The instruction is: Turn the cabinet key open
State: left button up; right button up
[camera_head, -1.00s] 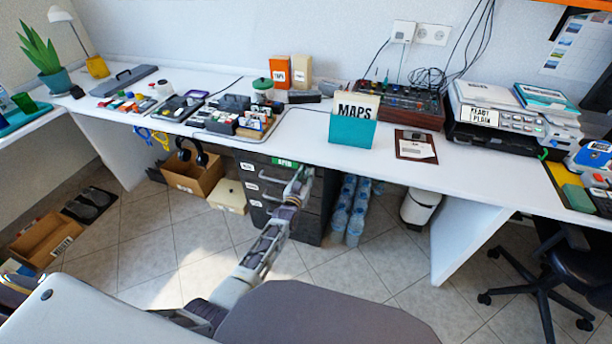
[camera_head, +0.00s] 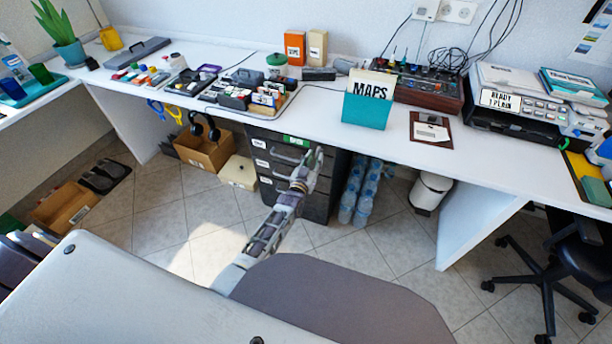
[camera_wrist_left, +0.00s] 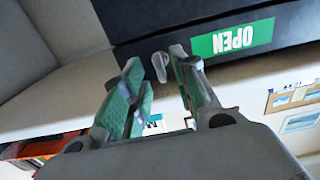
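The dark drawer cabinet (camera_head: 322,205) stands under the desk. A green label (camera_head: 297,141) is on its top front; in the left wrist view the label (camera_wrist_left: 232,39) reads OPEN, upside down. A small grey metal key (camera_wrist_left: 160,67) sticks out from the dark cabinet front beside the label, between my left fingertips in that picture. My left gripper (camera_head: 309,158) is at the upper right of the cabinet front. In the left wrist view the gripper (camera_wrist_left: 157,66) has its green-padded fingers apart, with no clear contact on the key. The key is too small to make out in the head view. My right gripper is not in view.
The white desk (camera_head: 330,130) runs above the cabinet. On it stand a teal MAPS box (camera_head: 366,110) and a printer (camera_head: 510,108). Water bottles (camera_head: 362,195) stand right of the cabinet, a cardboard box (camera_head: 207,152) to its left. Floor in front is clear.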

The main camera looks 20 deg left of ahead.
pick_arm(q)
jog(key=s, duration=0.8)
jog(key=shift+s+a, duration=0.15)
dwell(0.8)
